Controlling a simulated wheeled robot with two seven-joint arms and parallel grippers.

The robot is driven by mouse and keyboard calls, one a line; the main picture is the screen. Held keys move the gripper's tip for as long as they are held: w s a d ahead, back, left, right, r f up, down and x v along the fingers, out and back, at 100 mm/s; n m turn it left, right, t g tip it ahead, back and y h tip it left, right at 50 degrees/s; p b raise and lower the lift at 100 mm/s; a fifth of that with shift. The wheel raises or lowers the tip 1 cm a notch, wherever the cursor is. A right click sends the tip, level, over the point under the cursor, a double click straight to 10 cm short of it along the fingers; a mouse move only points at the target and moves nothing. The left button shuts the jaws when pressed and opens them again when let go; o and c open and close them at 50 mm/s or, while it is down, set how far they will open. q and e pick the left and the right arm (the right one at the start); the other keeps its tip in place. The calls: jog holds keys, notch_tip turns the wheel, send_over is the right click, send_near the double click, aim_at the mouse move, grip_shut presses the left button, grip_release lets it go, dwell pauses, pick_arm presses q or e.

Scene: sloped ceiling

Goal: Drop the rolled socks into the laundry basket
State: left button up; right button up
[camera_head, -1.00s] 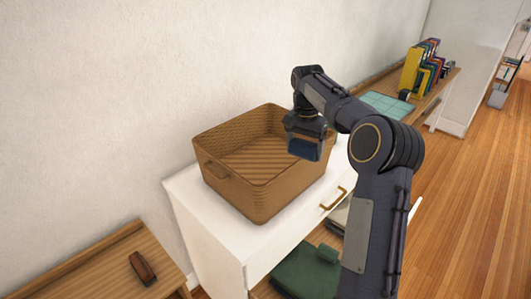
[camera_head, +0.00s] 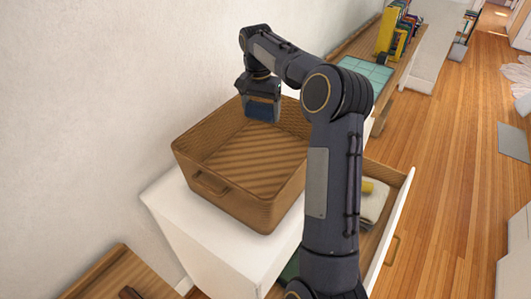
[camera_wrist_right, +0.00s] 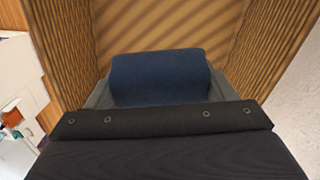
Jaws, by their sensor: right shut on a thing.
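The laundry basket (camera_head: 205,185) is a brown woven box with an open top, standing on a white cabinet. Its striped inside floor also fills the upper part of the right wrist view (camera_wrist_right: 165,25). My right gripper (camera_head: 262,112) points down over the basket's opening, toward its far side. It is shut on the dark blue rolled socks (camera_wrist_right: 160,76), which sit between its fingers. The socks also show as a small blue patch below the gripper in the head view (camera_head: 262,111). I see only basket floor beneath them. My left gripper is not in view.
The white cabinet (camera_head: 165,215) has an open drawer (camera_head: 385,215) at right holding a folded light cloth and a yellow item. A wooden table (camera_head: 120,275) is at lower left. Books (camera_head: 395,30) stand on a shelf farther back.

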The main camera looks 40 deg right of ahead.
aim_at(260, 102)
notch_tip(260, 102, down, 5)
jog(key=b, duration=0.3)
jog(key=shift+r, duration=0.15)
jog(key=o, duration=1)
jog(key=r, duration=0.7)
jog(key=shift+w+a+r, duration=0.15)
jog(key=shift+w+r, duration=0.05)
jog(key=shift+r, duration=0.2)
